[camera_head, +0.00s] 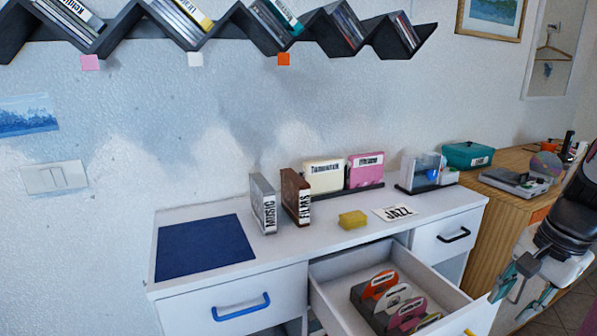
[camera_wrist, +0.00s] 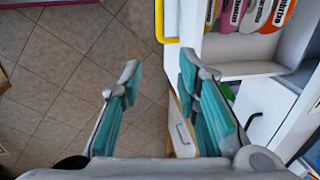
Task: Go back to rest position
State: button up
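My gripper (camera_head: 514,287) is at the right of the head view, in front of the wooden cabinet and to the right of the open drawer (camera_head: 341,310). In the wrist view its two teal-padded fingers (camera_wrist: 159,72) stand apart with nothing between them. The tiled floor shows beneath them. The open drawer's yellow handle (camera_wrist: 159,22) is just beyond the fingertips in the wrist view, apart from them. The drawer holds several upright labelled dividers (camera_head: 398,301) in orange, white and pink.
A wooden cabinet (camera_head: 515,197) stands at right. A dark zigzag shelf (camera_head: 230,22) hangs above. The drawer juts out beside my gripper.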

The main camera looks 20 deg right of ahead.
jog(key=w+a+r+n+y, duration=0.1)
jog(key=a+r+n, duration=0.3)
jog(key=a, duration=0.5)
jog(key=w+a+r+n, duration=0.15)
jog(key=a+n, duration=0.35)
jog(key=a, duration=0.5)
jog(key=s+a+n+g+h, duration=0.1)
jog(key=s+a+n, duration=0.8)
jog(key=a, duration=0.2)
notch_tip(320, 180, up, 20)
jog(key=t+p, duration=0.3)
jog(key=p, duration=1.5)
jog(key=shift+w, duration=0.15)
jog(key=shift+d, duration=0.1)
